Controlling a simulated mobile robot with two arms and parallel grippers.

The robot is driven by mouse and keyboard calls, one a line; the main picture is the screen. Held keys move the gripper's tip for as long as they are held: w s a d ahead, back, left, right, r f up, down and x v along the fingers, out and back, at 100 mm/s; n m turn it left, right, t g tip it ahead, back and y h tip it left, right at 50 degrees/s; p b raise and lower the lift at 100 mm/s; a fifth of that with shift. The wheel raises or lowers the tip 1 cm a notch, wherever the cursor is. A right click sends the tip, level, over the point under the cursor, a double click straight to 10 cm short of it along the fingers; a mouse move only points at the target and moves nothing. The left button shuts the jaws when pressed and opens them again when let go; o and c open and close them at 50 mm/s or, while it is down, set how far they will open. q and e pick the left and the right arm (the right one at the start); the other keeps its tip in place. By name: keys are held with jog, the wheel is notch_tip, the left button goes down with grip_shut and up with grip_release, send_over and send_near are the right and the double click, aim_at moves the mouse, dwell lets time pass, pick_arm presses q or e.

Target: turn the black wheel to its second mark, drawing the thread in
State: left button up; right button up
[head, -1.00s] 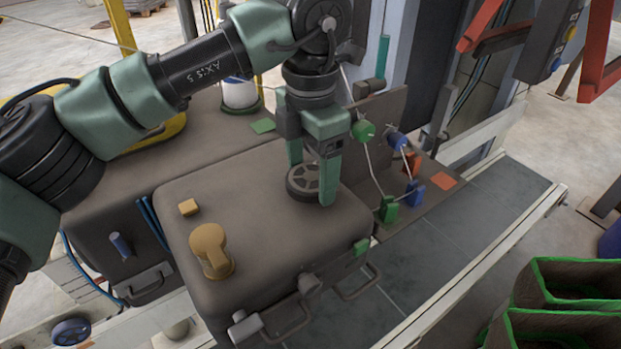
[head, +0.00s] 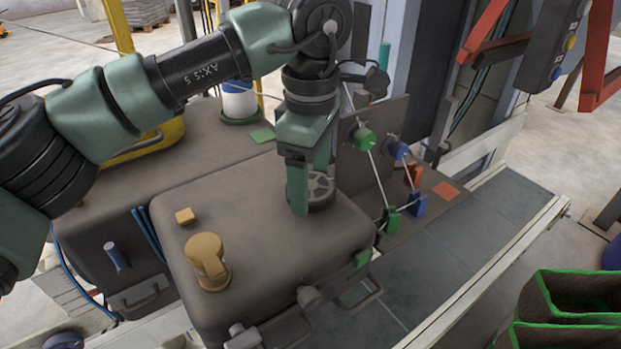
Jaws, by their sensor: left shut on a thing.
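The black wheel (head: 321,188) lies flat on top of the grey-brown machine housing (head: 250,205). My left gripper (head: 308,200) points down over it and is shut on it, with one green finger in front of the wheel's near left side. The finger and palm hide part of the wheel, and I cannot make out any marks on it. A pale thread (head: 376,178) runs from the green and blue spools (head: 364,138) on the upright plate down to the green guide (head: 391,219) and the blue guide (head: 417,205). My right gripper is not in view.
A conveyor (head: 450,245) runs along the right. Green-rimmed crates (head: 575,290) stand at the lower right.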

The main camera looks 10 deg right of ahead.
aim_at(311, 185)
pick_arm(q)
jog(key=shift+m, duration=2)
jog(key=o, duration=1.4)
jog(key=shift+r+b, duration=0.55)
jog(key=shift+r, duration=3.35)
